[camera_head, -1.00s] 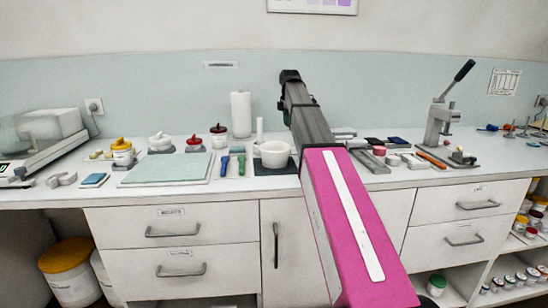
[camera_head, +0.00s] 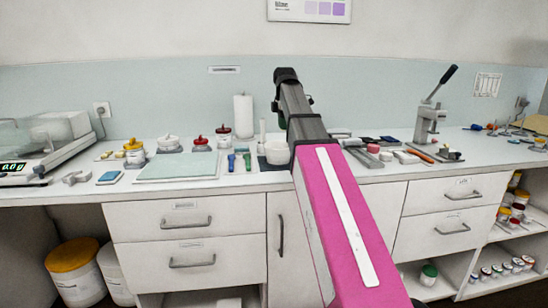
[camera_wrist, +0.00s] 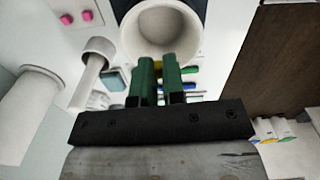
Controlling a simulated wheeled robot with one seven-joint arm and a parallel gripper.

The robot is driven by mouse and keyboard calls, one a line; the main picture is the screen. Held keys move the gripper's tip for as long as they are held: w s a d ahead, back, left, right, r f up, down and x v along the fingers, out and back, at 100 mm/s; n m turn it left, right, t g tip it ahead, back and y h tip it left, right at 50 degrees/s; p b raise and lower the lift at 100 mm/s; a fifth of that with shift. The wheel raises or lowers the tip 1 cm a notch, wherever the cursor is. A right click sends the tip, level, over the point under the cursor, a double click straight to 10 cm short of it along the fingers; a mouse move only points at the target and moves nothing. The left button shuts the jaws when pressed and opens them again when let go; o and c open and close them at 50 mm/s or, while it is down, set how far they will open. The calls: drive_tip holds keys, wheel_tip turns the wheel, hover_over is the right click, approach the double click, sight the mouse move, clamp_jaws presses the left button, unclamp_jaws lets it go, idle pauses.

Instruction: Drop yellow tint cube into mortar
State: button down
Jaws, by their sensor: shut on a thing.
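The white mortar (camera_head: 277,152) stands on a dark mat on the counter, partly hidden behind my arm. In the wrist view the mortar (camera_wrist: 182,22) shows from above as a wide round bowl, and what I see of its inside is plain white. My gripper (camera_wrist: 156,66) has green fingers close together, their tips overlapping the mortar's near rim in the picture. How high they are above it I cannot tell. The yellow tint cube is not clearly visible; the fingers hide what is between them.
A white pestle-like rod (camera_wrist: 93,72) and a paper roll (camera_head: 243,117) stand close to the mortar. Blue and green tools (camera_head: 239,161) lie left of it. A pale board (camera_head: 178,167) lies further left. A lever press (camera_head: 428,118) stands at right.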

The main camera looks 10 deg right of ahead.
drive_tip(key=shift+f, duration=2.9)
drive_tip(key=shift+w, duration=0.1)
drive_tip(key=c, duration=1.1)
unclamp_jaws()
